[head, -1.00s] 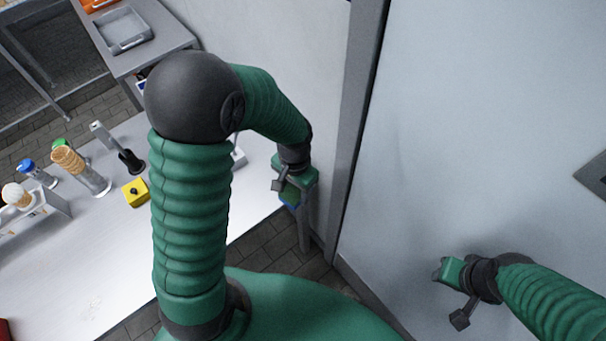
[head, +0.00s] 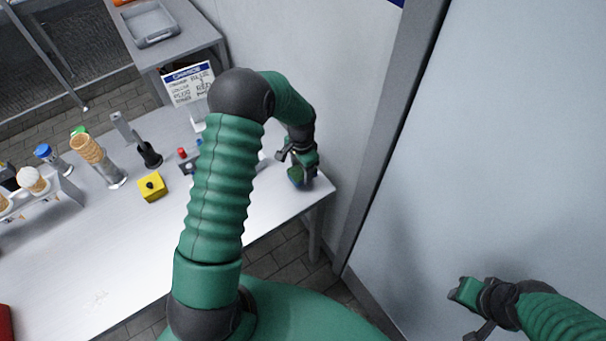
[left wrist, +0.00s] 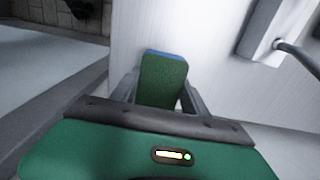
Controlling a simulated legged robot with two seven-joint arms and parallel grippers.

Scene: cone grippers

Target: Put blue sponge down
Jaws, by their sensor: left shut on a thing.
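My left gripper (head: 302,169) is at the right end of the white table (head: 150,240), near the wall, shut on the blue sponge (head: 296,175). In the left wrist view the sponge (left wrist: 163,80) stands between the two fingers, with a green face toward the camera and a thin blue edge at its far end. The table top lies behind it; I cannot tell whether the sponge touches it. My right gripper (head: 462,300) is at the lower right in front of the pale door panel, away from the table; its fingers are not clear.
A yellow box with a black knob (head: 151,187), a cone stack (head: 90,152) and a menu sign (head: 190,84) stand on the table. A grey tray (head: 150,24) lies on a back table. My left arm hides the table's middle.

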